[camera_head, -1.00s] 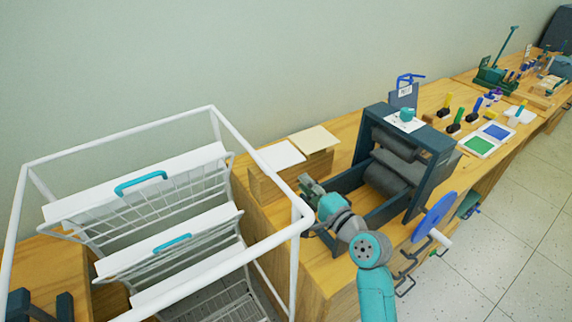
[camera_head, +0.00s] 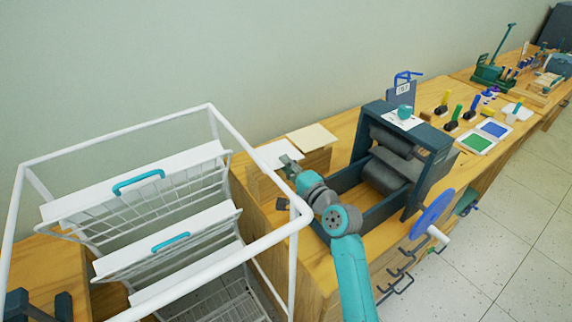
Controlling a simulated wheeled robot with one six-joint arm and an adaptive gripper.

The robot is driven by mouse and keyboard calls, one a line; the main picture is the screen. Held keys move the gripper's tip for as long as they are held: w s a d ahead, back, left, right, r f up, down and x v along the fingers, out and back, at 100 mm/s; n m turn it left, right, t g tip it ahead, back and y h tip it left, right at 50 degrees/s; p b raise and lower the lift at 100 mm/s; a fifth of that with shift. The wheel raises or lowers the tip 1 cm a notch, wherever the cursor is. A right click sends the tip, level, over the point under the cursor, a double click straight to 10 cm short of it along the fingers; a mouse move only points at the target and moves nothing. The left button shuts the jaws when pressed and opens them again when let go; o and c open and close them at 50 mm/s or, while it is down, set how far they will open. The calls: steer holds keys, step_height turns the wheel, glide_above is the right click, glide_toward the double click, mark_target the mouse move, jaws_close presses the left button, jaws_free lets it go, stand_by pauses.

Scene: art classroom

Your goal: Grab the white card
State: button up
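A white card (camera_head: 268,153) lies flat on a low wooden block stand (camera_head: 318,160) against the wall, left of a cream card (camera_head: 312,138) on the same stand. My gripper (camera_head: 287,165) is at the white card's right front edge and hides part of that corner. The fingers are small and partly hidden by my wrist, so I cannot tell whether they touch the card or are open or shut.
A white wire drying rack (camera_head: 210,106) with teal-handled shelves stands at the left. A dark press (camera_head: 384,112) with rollers and a blue wheel (camera_head: 433,214) stands just right of my arm. Ink pads and rollers lie farther right on the wooden table (camera_head: 345,127).

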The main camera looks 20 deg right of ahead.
jaws_close()
step_height(320, 180, up, 3)
steer(key=shift+f, duration=0.2)
stand_by(0.3)
steer(key=shift+s, duration=0.1)
steer(key=s+d+r, duration=0.2)
steer(key=s, duration=0.4)
steer(key=s+d+r, duration=0.2)
steer(key=s+r, duration=0.1)
steer(key=s, duration=0.4)
steer(key=shift+d, duration=0.15)
